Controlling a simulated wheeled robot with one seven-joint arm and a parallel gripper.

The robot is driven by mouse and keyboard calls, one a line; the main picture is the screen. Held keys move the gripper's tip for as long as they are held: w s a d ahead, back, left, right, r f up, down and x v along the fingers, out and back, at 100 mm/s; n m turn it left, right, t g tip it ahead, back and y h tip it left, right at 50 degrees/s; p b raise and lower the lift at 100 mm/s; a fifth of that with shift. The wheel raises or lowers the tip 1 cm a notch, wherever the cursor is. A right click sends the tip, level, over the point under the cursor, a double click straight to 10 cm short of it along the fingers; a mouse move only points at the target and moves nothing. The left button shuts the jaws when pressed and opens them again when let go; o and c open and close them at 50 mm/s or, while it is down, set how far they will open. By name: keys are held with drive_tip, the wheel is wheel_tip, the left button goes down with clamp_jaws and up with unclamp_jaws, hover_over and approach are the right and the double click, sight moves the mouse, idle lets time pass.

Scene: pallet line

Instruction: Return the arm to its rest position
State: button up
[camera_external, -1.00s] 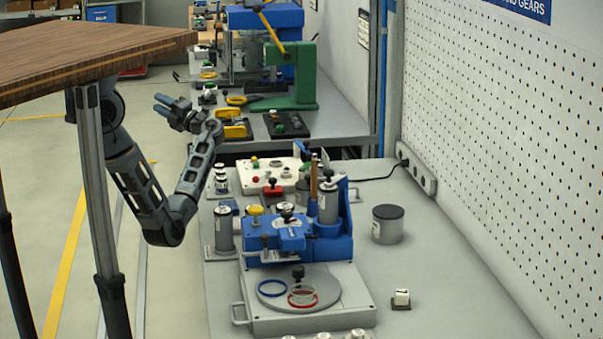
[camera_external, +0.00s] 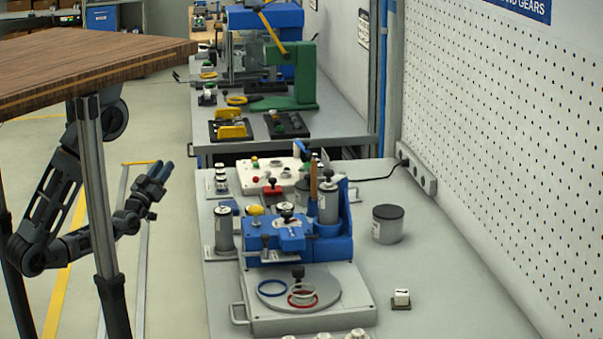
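My arm (camera_external: 50,205) is folded low behind the wooden table's leg, with its elbow at the far left. My gripper (camera_external: 156,183) is in the aisle, left of the grey workbench and apart from it, with its fingers pointing up and to the right. Two dark fingers show close to each other, and I see nothing held between them. The view is too small to tell how far apart the fingertips are. The table leg hides part of my forearm.
A wooden table (camera_external: 90,65) with metal legs (camera_external: 97,190) stands in front of my arm. A grey workbench (camera_external: 430,285) holds a blue fixture (camera_external: 335,250), a grey canister (camera_external: 388,224) and rings on a round plate. A second bench stands behind. The aisle floor beside my gripper is clear.

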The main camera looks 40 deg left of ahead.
drive_tip(key=s+d+f+m+g+h, duration=0.1)
drive_tip(key=s+d+f+g, duration=0.3)
drive_tip(key=s, duration=0.3)
drive_tip(key=s+d+f+m+g+h+b, duration=0.1)
drive_tip(key=s+d+f+g, duration=0.3)
drive_tip(key=s+f, duration=0.2)
drive_tip(key=s, duration=0.2)
drive_tip(key=shift+s+f+m+g+h, duration=0.15)
drive_tip(key=shift+s+m+g+h, duration=0.15)
drive_tip(key=shift+m+h, duration=0.1)
idle(1.9)
